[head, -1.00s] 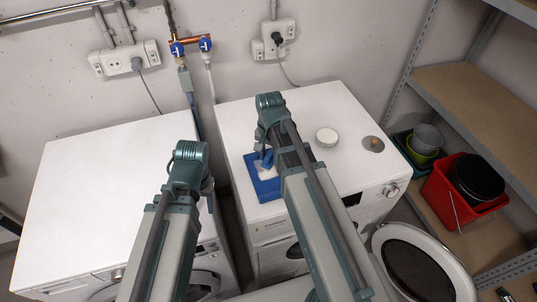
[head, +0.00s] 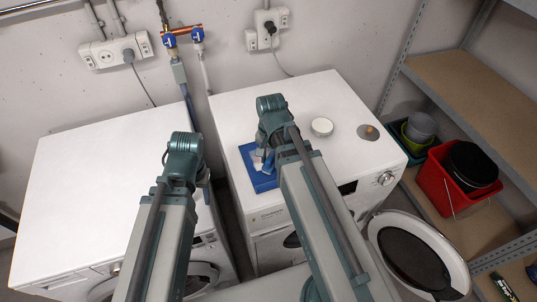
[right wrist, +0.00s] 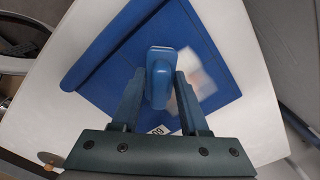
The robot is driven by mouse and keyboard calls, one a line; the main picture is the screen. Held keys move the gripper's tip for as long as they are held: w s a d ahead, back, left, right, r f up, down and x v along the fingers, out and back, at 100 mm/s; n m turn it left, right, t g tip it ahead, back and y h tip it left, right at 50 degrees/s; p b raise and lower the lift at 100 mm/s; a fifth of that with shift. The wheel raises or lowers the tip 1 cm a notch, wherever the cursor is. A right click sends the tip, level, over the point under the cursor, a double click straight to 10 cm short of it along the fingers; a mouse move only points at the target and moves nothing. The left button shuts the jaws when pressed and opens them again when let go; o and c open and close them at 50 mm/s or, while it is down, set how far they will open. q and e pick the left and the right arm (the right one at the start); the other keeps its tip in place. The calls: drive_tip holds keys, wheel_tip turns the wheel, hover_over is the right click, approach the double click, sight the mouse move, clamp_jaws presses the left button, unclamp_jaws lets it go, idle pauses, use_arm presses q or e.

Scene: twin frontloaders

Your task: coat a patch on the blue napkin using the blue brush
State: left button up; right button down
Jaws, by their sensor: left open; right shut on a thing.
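The blue napkin (head: 262,184) lies flat on top of the right washing machine, near its front left corner. It fills much of the right wrist view (right wrist: 205,40). My right gripper (head: 264,158) is over the napkin, shut on the blue brush (right wrist: 158,75), whose head is at or just above the cloth. I cannot tell whether it touches. A pale whitish-orange smear (right wrist: 201,82) shows on the napkin beside the brush. My left gripper (head: 206,190) hangs by the gap between the machines, away from the napkin; its fingers are mostly hidden by its arm.
A white round dish (head: 321,126) and a grey disc with a small orange thing (head: 368,132) are on the right machine (head: 300,98). The left machine's top (head: 95,190) is clear.

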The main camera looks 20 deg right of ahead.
sight(268, 152)
drive_tip(key=shift+s, duration=0.6)
drive_tip(key=shift+d, duration=0.1)
drive_tip(key=shift+w+d+r, duration=0.1)
drive_tip(key=shift+d, duration=0.5)
drive_tip(key=shift+w+a, duration=0.1)
drive_tip(key=shift+w, duration=1.5)
drive_tip(key=shift+w, duration=1.65)
